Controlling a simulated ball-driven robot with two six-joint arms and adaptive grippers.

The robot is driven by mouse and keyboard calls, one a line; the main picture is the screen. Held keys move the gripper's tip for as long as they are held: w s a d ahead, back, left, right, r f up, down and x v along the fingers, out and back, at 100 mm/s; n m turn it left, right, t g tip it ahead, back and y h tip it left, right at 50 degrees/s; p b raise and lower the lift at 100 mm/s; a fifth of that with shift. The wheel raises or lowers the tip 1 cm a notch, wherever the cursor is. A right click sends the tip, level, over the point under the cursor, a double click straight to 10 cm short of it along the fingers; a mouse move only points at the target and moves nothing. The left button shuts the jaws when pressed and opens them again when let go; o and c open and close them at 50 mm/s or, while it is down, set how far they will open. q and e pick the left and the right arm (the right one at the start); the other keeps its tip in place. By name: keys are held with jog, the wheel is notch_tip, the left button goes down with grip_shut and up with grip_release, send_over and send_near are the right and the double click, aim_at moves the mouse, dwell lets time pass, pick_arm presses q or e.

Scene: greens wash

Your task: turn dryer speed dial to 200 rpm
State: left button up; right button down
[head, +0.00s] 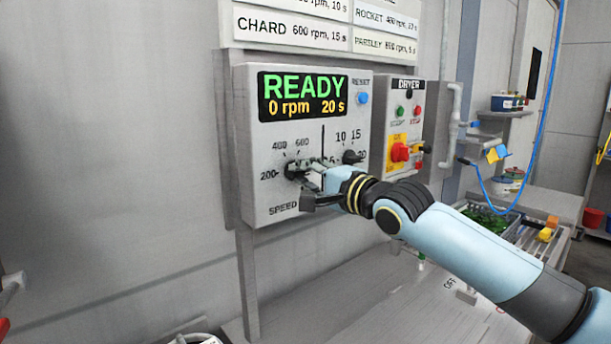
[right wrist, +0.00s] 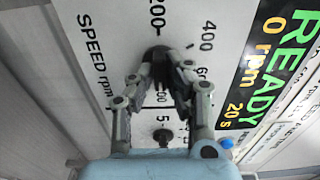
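The speed dial (right wrist: 156,54) is a dark round knob on the grey dryer control panel (head: 258,205). Its marks 200, 400 and 600 show around it. My right gripper (head: 304,174) reaches the dial from the right, and its fingers hide much of it. In the right wrist view the two fingertips (right wrist: 160,72) close in on the dial from both sides and appear to touch it. The dial's pointer is hidden. The display (head: 303,97) reads READY, 0 rpm, 20 s. My left gripper does not show.
A second dial (head: 352,157) for time sits right of the speed dial, near my wrist. A blue reset button (head: 363,98) is above it. The DRYER box (head: 407,88) to the right carries green and red buttons and a red switch (head: 399,152). A bench lies below.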

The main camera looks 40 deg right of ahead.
jog(key=shift+n, duration=0.4)
jog(key=n+p, duration=0.1)
jog(key=n, duration=0.1)
jog(key=shift+n, duration=0.3)
jog(key=n, duration=0.3)
jog(key=shift+f+n, duration=0.1)
jog(key=shift+n, duration=0.2)
jog(key=n, duration=0.4)
jog(key=shift+n+b, duration=0.3)
jog(key=shift+b, duration=0.05)
jog(key=n+b, duration=0.8)
jog(key=n, duration=1.6)
jog(key=shift+f, duration=0.1)
jog(key=shift+n, duration=0.3)
